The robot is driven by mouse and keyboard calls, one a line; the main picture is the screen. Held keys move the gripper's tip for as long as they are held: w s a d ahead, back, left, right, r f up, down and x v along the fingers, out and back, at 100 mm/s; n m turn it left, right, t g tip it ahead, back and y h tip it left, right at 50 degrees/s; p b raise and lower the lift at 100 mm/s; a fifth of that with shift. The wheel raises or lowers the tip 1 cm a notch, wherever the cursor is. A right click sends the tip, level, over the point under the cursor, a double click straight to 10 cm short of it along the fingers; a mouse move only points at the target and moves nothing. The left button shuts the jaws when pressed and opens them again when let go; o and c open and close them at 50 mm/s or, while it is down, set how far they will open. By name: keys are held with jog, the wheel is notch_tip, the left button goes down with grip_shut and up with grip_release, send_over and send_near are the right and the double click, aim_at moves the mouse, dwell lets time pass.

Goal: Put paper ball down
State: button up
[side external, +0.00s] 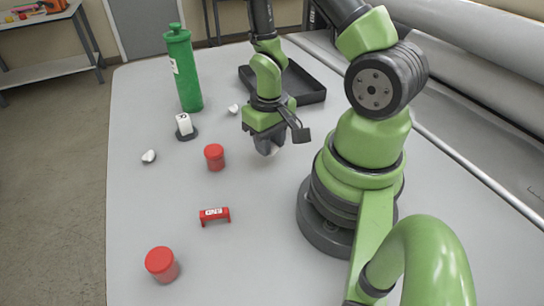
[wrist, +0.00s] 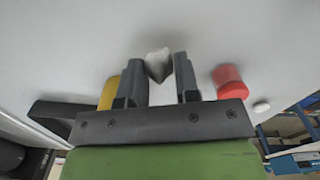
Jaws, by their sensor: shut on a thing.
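My gripper (side external: 269,150) is low over the grey table, left of my base in the side view. In the wrist view my gripper (wrist: 165,75) is shut on a crumpled white paper ball (wrist: 158,64), which sits between the fingertips. In the side view the fingers mostly hide this ball. I cannot tell whether it touches the table. Two other small white crumpled pieces lie on the table in the side view, one at the left (side external: 148,156) and one near the green bottle (side external: 233,109).
A black tray (side external: 310,94) lies behind my gripper. A green bottle (side external: 183,70), a white block on a dark base (side external: 184,125), two red cylinders (side external: 214,157) (side external: 162,264) and a red END bracket (side external: 215,216) stand left of it. A yellow object (wrist: 109,92) shows beside a finger.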

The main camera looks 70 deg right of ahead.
aim_at(270, 165)
jog(key=shift+f, duration=2.05)
jog(key=shift+f, duration=0.15)
jog(key=o, duration=0.9)
